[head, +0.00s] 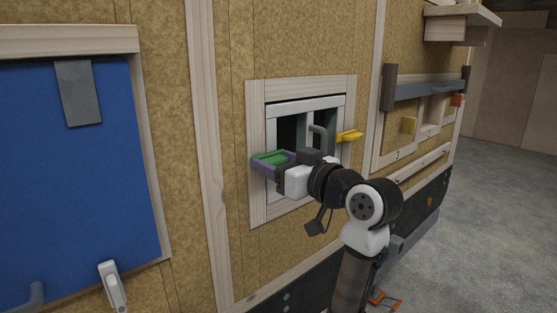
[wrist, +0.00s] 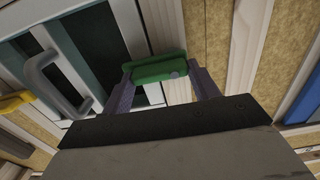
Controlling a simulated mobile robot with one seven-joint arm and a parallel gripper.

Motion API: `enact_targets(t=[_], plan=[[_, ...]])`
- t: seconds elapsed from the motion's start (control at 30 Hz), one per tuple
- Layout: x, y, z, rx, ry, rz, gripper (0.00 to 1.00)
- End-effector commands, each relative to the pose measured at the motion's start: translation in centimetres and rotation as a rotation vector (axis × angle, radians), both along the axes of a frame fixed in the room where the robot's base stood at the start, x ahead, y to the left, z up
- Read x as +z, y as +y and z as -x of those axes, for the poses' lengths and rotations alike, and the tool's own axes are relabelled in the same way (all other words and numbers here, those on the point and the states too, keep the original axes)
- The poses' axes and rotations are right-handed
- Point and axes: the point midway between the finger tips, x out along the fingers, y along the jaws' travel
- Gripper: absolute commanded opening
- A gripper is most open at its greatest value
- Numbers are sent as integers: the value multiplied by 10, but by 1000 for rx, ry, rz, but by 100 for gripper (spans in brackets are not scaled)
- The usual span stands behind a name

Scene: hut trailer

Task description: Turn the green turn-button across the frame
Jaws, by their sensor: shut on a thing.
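The green turn-button (head: 275,158) sits on the left side of the small wooden window frame (head: 256,205) in the head view. In the wrist view the green turn-button (wrist: 158,68) lies between my two purple fingers. My gripper (head: 268,165) is shut on it, one finger at each end in the wrist view. A yellow turn-button (head: 349,136) sticks out on the frame's right side. A grey handle (head: 321,138) stands on the panel inside the frame; it also shows in the wrist view (wrist: 58,85). My gripper and wrist hide part of the frame's lower middle.
A blue panel (head: 70,180) with a grey plate (head: 77,92) and a white latch (head: 112,285) is at the left. Open floor (head: 480,200) lies at the right.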

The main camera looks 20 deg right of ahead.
Motion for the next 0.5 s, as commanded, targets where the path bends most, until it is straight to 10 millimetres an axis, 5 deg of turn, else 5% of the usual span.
enact_targets(t=[0.27,0.3,0.43,0.5], plan=[[-1,0,0,0,5,-9,37],[-1,0,0,0,5,-9,65],[-1,0,0,0,4,-8,82],[-1,0,0,0,4,-7,82]])
